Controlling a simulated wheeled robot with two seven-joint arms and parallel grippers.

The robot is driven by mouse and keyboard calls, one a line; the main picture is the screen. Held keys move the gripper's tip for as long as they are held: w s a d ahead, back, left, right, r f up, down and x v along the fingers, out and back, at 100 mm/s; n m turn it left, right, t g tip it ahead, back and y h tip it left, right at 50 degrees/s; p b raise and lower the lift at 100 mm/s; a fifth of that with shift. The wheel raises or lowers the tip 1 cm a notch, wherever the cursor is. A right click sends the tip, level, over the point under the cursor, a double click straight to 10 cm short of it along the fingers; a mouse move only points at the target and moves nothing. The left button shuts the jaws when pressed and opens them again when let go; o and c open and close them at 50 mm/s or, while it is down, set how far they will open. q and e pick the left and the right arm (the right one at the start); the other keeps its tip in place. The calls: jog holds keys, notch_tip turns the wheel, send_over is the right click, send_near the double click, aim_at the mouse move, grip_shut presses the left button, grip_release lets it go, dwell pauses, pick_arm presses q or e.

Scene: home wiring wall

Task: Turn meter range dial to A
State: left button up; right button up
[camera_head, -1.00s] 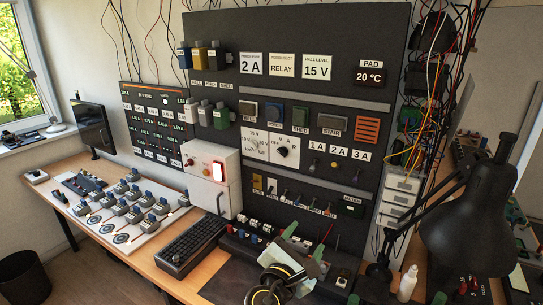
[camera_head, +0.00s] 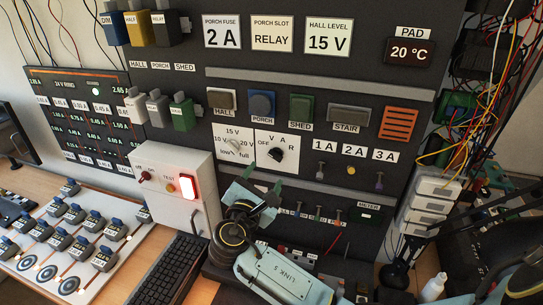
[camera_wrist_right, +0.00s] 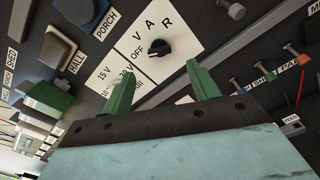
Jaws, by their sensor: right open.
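The meter range dial (camera_head: 277,154) is a black knob on a white plate marked OFF, V, A and R, on the dark wall panel. In the right wrist view the dial (camera_wrist_right: 160,48) shows a small pale mark that seems to face OFF. My right gripper (camera_head: 262,181) is open and empty, just below the dial plate in the head view. In the right wrist view its green fingertips (camera_wrist_right: 156,76) are spread wide, with the dial between and beyond them, apart from both. My left gripper is not in view.
A voltage dial plate (camera_head: 234,144) is directly left of the meter plate. A white box (camera_head: 172,180) with a lit red switch stands out at lower left. Small toggles (camera_head: 318,213) sit close below. Loose wires (camera_head: 480,110) hang at right.

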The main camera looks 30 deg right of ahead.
aim_at(274, 158)
jog(key=p+x, duration=0.1)
jog(key=x, duration=0.6)
jog(key=shift+w+d, duration=0.25)
jog(key=shift+w, duration=0.05)
jog(key=shift+w+d, duration=0.35)
jog(key=c, duration=1)
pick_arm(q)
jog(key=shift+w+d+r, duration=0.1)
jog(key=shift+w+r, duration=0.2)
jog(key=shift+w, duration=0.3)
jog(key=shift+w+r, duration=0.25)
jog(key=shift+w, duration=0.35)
pick_arm(e)
jog(key=shift+f, duration=0.1)
